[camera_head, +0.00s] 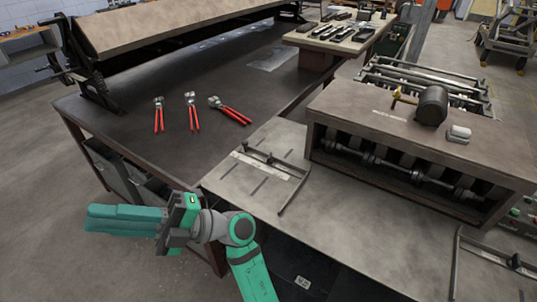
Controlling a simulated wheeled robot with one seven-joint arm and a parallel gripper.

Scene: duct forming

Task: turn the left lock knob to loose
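On the grey metal feed table of the roll-forming machine lies a left guide (293,193), an angled metal bar with a crosspiece. A small dark knob (271,158) stands on this crosspiece; I take it for the left lock knob. It is too small to tell whether it is tight or loose. My gripper (92,218) is at the lower left, beyond the table's left edge, with its teal fingers pointing left, away from the knob. It is well apart from the knob and touches nothing I can see. Whether the fingers are open or shut is unclear.
A second guide (490,250) with a dark knob (515,260) is at lower right. Red-handled snips (193,115) lie on the dark bench (150,95). The feed table's middle is clear.

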